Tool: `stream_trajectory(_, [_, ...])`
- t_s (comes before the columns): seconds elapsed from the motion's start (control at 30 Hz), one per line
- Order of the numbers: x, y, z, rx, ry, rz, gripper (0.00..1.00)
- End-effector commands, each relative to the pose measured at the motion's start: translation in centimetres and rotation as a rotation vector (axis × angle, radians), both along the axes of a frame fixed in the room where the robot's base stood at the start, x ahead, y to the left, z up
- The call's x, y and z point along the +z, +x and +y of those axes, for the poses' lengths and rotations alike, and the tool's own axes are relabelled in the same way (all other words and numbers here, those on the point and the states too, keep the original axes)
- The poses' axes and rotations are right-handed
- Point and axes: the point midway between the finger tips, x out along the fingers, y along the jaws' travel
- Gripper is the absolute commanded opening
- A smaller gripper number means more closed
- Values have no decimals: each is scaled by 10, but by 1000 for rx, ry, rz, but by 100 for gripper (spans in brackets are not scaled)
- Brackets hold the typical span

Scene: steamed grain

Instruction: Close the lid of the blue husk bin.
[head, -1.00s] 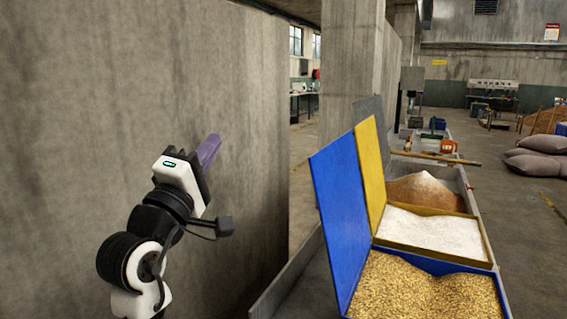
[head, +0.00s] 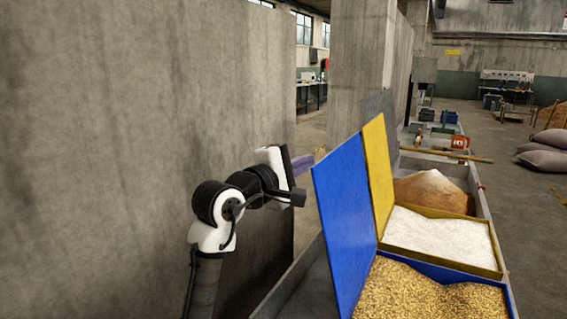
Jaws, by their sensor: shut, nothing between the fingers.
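The blue husk bin (head: 472,279) stands at the lower right, filled with golden husks (head: 415,297). Its blue lid (head: 345,215) stands open, raised steeply on the bin's left side. My gripper (head: 318,155) has purple fingers and is just left of the lid's upper edge in the picture. It is shut and holds nothing. Its fingertips end close to the lid's top left corner in the picture; I cannot tell whether they touch it.
Behind the blue bin, a yellow bin (head: 440,258) holds white material, and its yellow lid (head: 378,170) stands open. A brown heap (head: 432,190) lies farther back. A concrete wall (head: 130,130) runs along the left. Grey sacks (head: 545,150) lie on the floor at right.

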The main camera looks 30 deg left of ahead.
Motion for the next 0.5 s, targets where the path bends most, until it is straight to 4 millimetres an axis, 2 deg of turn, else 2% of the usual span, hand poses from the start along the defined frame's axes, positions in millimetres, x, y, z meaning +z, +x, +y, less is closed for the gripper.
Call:
stream_trajectory(0.2, [6, -2, -21, 2, 1, -1, 0])
stream_trajectory(0.5, [6, -2, -24, 2, 0, 0, 0])
